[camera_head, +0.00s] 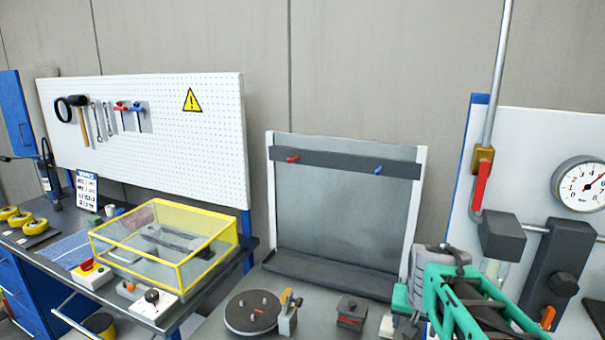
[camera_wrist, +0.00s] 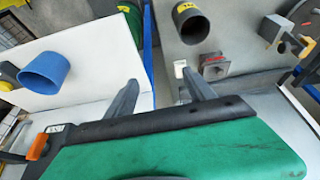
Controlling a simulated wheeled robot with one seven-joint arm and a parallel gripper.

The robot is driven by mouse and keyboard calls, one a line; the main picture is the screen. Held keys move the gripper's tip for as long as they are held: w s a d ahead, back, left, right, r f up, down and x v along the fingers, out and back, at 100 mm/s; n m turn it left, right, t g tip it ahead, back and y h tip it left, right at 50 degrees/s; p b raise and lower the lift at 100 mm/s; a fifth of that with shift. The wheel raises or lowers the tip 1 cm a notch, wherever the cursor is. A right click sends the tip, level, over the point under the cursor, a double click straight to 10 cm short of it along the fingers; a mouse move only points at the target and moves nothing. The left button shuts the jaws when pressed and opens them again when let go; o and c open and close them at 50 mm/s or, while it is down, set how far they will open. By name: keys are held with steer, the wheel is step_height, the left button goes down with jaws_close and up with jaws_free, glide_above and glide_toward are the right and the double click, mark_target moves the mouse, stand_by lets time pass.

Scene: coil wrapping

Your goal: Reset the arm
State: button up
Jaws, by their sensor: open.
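My green arm (camera_head: 470,300) reaches in from the lower right in the head view, in front of the white panel with the gauge. In the wrist view the two grey fingers of my gripper (camera_wrist: 162,92) stand well apart with nothing between them, so it is open and empty. My arm hides part of the bench's right end in the head view.
A round turntable (camera_head: 252,313) and a small dark block (camera_head: 351,313) sit on the grey bench. A yellow-framed cover (camera_head: 165,246) stands on the left bench. A red-handled valve (camera_head: 481,187) and gauge (camera_head: 579,184) are at right. The wrist view shows a blue cup (camera_wrist: 45,72).

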steer(key=s+a+f+n+y+b, duration=0.1)
steer(key=s+a+f+n+b, duration=0.1)
steer(key=s+a+f+b, duration=0.2)
steer(key=s+a+f+n+b, duration=0.2)
steer(key=s+a+f+b, duration=0.3)
steer(key=s+f, duration=0.4)
steer(key=shift+s+a+g+y+b, duration=0.2)
steer(key=shift+s+g+y+b, duration=0.3)
steer(key=shift+s, duration=0.55)
